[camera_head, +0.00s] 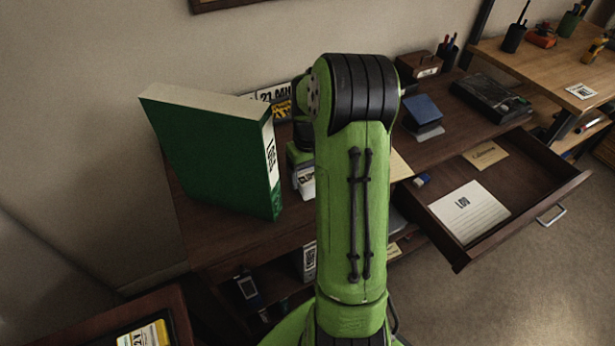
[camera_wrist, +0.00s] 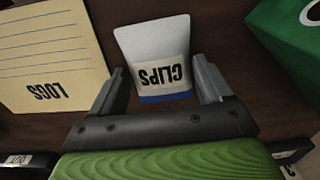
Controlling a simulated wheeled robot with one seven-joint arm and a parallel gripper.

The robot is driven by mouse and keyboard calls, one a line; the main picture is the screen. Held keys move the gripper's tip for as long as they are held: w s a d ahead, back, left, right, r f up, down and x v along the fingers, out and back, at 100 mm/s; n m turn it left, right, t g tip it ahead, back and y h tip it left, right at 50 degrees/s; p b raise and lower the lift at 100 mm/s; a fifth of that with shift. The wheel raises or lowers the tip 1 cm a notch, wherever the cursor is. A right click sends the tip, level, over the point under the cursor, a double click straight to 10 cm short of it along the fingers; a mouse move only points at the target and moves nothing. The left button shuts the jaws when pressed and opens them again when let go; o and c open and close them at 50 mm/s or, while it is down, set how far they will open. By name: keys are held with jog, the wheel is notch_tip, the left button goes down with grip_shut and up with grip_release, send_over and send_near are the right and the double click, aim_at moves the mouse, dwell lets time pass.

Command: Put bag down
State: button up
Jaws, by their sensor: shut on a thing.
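The bag (camera_wrist: 150,42) is small and white with a blue band along one edge and a label reading "CLIPS", upside down in the wrist view. My gripper (camera_wrist: 158,78) is shut on it, with one grey finger on each side. In the head view the bag (camera_head: 307,182) shows partly, just left of my green arm, above or on the dark desk (camera_head: 225,232). I cannot tell whether it touches the desk. My arm hides the fingers in the head view.
A large green binder (camera_head: 205,145) stands left of the bag. A card marked "LOGS" (camera_wrist: 50,60) lies beside it. At right, an open drawer (camera_head: 440,228) holds papers. A blue box (camera_head: 422,112) and a dark case (camera_head: 490,98) sit farther back.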

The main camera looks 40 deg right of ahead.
aim_at(309, 178)
jog(key=shift+f, duration=0.2)
jog(key=o, duration=1)
jog(key=shift+c, duration=0.2)
notch_tip(309, 178, up, 12)
jog(key=p, duration=0.4)
jog(key=shift+r, duration=0.25)
jog(key=shift+f, duration=0.1)
